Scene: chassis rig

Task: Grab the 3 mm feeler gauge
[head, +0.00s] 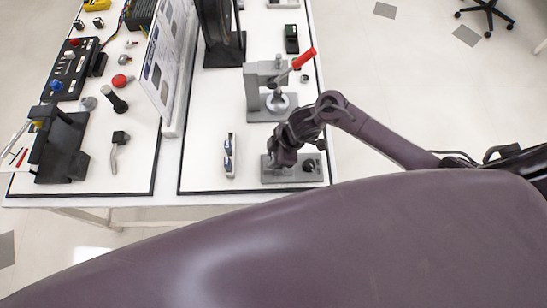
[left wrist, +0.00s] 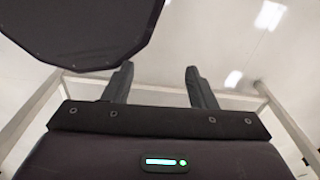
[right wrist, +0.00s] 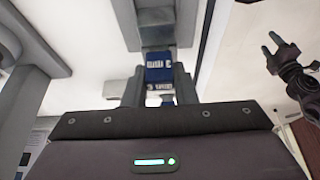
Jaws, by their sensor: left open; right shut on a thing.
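My right gripper (head: 274,160) is low over a grey block (head: 308,172) near the table's front edge. In the right wrist view, its two fingers (right wrist: 158,88) are shut on a blue labelled piece (right wrist: 158,72), which looks like the feeler gauge. Its printed label is too small to read surely, so I cannot confirm the 3 mm size. The gripper hides the piece in the head view. I cannot tell whether it touches the grey block. My left gripper (left wrist: 158,78) is open and empty in the left wrist view, with its fingers wide apart; it is outside the head view.
A white upright panel (head: 168,60) divides the table. Bare white mat lies left of the blue-and-white item.

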